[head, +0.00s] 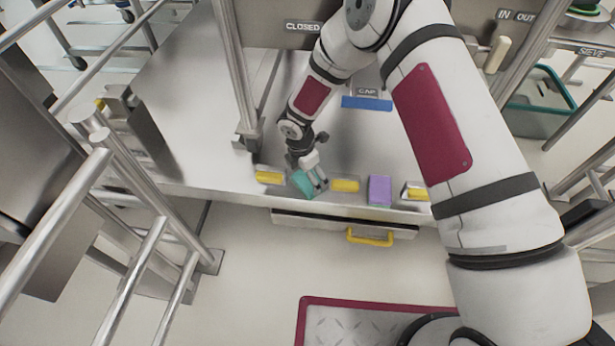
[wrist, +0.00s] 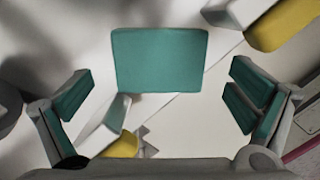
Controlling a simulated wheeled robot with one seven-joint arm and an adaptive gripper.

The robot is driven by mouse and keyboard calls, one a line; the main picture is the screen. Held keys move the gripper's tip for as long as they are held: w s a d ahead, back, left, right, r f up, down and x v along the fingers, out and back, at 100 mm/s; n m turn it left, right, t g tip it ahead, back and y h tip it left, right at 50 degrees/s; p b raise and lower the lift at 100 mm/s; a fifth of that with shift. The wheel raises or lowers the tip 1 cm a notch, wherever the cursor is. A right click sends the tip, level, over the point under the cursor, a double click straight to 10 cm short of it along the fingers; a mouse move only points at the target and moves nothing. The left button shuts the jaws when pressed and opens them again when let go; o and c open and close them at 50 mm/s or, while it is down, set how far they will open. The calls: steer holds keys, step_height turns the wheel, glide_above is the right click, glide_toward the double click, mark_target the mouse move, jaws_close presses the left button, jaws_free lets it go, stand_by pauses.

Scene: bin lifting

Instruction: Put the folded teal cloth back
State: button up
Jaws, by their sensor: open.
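The folded teal cloth (head: 303,184) lies near the front edge of the steel bench, between two yellow blocks. In the wrist view the cloth (wrist: 160,62) is a flat, near-square teal piece, centred beyond the fingers. My gripper (head: 316,172) is over the bench front, right at the cloth in the head view, and partly covers it. In the wrist view my gripper (wrist: 158,108) is open, with teal-padded fingers wide apart at left and right. Neither finger touches the cloth there.
Yellow blocks (head: 345,185) and a purple block (head: 379,190) line the bench (head: 190,95) front edge. A drawer with a yellow handle (head: 370,238) sits below. A steel post (head: 236,70) stands left of my forearm. A blue strip (head: 367,103) lies further back.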

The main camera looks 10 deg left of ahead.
mark_target(304, 182)
step_height(304, 182, up, 8)
steer(key=p, duration=0.2)
steer(key=shift+s+a+r+p, duration=0.25)
steer(key=shift+s+a+p, duration=0.1)
steer(key=shift+a, duration=0.05)
